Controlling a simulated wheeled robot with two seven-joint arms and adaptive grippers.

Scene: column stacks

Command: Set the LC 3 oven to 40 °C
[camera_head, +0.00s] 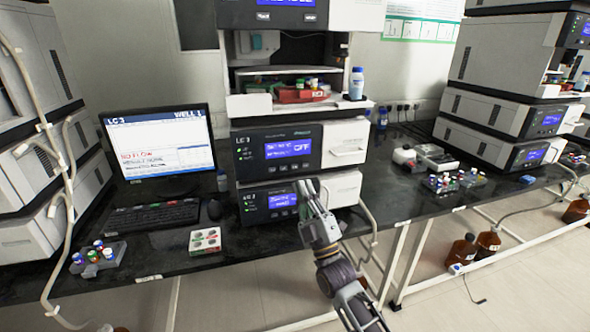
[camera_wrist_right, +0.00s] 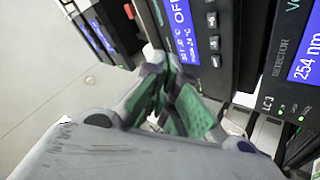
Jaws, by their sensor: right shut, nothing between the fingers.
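My right gripper (camera_head: 308,186) is shut and empty, in front of the lower module and below the oven display. Its fingers (camera_wrist_right: 170,78) also show in the right wrist view; contact with a button is not visible. My left gripper is out of view.
The LC 3 detector (camera_head: 268,201) sits under the oven; its display (camera_wrist_right: 306,58) reads 254 nm. A monitor (camera_head: 160,148) and keyboard (camera_head: 153,216) stand at left. Vial racks (camera_head: 98,258) lie near the bench front. Another instrument stack (camera_head: 503,122) stands at right.

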